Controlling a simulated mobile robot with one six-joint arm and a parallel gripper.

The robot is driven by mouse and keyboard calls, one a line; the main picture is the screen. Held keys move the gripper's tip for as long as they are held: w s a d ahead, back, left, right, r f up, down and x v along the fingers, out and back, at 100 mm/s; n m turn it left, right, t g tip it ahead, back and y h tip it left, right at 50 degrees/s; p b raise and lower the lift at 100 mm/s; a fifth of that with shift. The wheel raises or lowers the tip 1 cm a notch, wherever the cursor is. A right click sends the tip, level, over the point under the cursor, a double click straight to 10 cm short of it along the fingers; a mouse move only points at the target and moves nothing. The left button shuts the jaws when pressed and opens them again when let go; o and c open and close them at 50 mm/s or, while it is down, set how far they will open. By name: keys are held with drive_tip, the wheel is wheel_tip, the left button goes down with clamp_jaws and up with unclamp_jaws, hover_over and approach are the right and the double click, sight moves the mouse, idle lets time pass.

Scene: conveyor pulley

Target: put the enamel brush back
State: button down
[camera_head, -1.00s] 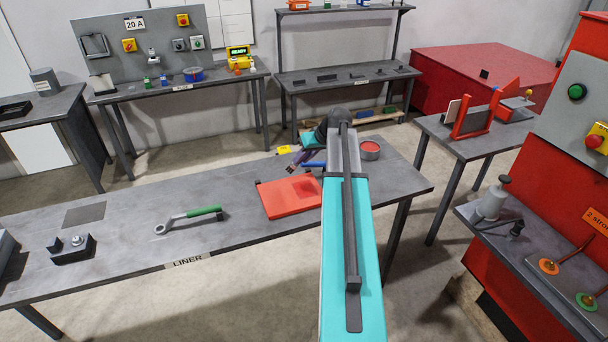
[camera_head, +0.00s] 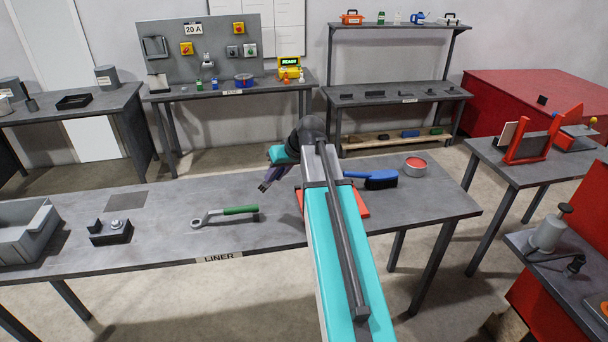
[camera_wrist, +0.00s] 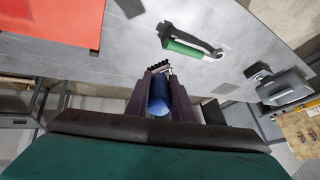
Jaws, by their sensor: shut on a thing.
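My gripper (camera_head: 266,184) is above the long bench (camera_head: 160,222), left of the red panel (camera_head: 361,203). It is shut on a blue rounded thing (camera_wrist: 158,94), seen between the fingers in the wrist view. The fingers hide much of it, and I cannot tell for sure that it is the enamel brush. Dark bits (camera_wrist: 160,66) show at the finger ends. A separate blue-handled brush with black bristles (camera_head: 381,180) lies on the bench right of my arm, near an open tin with red inside (camera_head: 415,166).
A green-handled wrench (camera_head: 226,215) lies on the bench, left of my gripper. Farther left are a dark block with a metal fitting (camera_head: 111,232) and a grey bin (camera_head: 25,232). The red panel also shows in the wrist view (camera_wrist: 50,22). Bare bench lies around the wrench.

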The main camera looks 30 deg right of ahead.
drive_tip(key=s+a+n+y+b, duration=0.1)
drive_tip(key=a+b, duration=0.3)
drive_tip(key=a, duration=1.7)
drive_tip(key=shift+s+a+r+n, duration=0.3)
drive_tip(key=shift+s+a, duration=0.05)
drive_tip(key=shift+s, duration=0.5)
drive_tip(key=shift+s+d, duration=0.1)
